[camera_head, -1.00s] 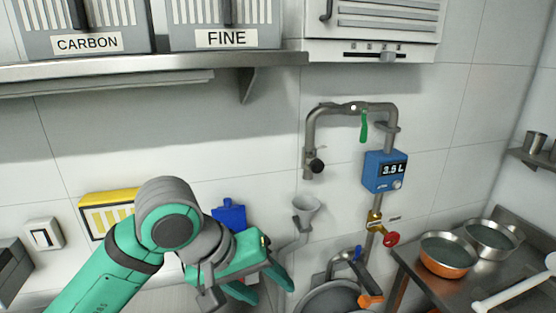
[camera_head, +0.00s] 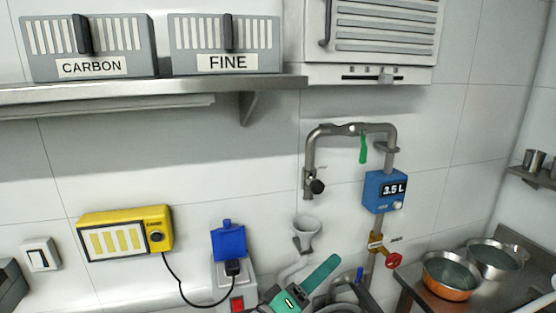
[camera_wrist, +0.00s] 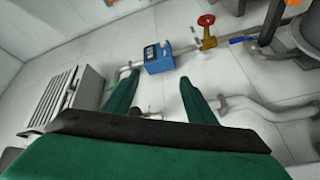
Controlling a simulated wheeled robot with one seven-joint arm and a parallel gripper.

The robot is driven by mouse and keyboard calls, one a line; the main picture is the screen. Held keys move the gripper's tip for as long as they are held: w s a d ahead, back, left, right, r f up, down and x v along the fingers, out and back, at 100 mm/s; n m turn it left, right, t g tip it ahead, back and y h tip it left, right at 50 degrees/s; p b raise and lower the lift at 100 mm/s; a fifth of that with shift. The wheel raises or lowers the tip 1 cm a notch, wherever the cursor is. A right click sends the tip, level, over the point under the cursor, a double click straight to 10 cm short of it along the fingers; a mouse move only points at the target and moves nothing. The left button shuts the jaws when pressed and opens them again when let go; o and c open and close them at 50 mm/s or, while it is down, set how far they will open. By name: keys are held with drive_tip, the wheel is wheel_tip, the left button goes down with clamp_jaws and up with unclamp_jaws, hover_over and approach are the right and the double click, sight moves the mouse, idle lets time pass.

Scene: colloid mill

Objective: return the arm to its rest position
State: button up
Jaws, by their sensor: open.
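My gripper (camera_wrist: 160,84) shows in the wrist view with its two green fingers apart and nothing between them. The wall and the blue 3.5 L meter (camera_wrist: 159,57) lie beyond the fingertips. In the head view, only a green part of my gripper (camera_head: 307,284) shows at the bottom edge, below the grey funnel (camera_head: 306,226). The rest of my arm is out of the picture there.
A yellow box (camera_head: 125,232) and a blue-lidded socket (camera_head: 229,242) with a plugged cable are on the wall to the left. A pipe with a green lever (camera_head: 363,149) and red valve (camera_head: 394,261) stands right. Metal bowls (camera_head: 450,275) sit on a side table.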

drive_tip(key=s+a+f+n+t+y, duration=0.15)
drive_tip(key=s+f+y, duration=0.25)
drive_tip(key=f, duration=0.5)
drive_tip(key=s+a+f+n+t+y, duration=0.1)
drive_tip(key=s+a+f+n+y, duration=0.15)
drive_tip(key=s+f+y, duration=0.4)
drive_tip(key=s+a+f+n+t+y, duration=0.1)
drive_tip(key=s+f+n+t+y, duration=0.15)
drive_tip(key=f, duration=0.75)
drive_tip(key=s+a+f+m+g, duration=0.1)
drive_tip(key=s+m, duration=0.4)
drive_tip(key=s, duration=0.7)
drive_tip(key=s+a+f+m+g, duration=0.1)
drive_tip(key=s+a+f+m, duration=0.2)
drive_tip(key=s, duration=1)
drive_tip(key=shift+s+a+f+m+g+y, duration=0.35)
drive_tip(key=shift+f+m, duration=0.25)
drive_tip(key=shift+m, duration=0.45)
drive_tip(key=shift+w+d, duration=0.1)
drive_tip(key=shift+w, duration=0.05)
drive_tip(key=shift+c, duration=0.2)
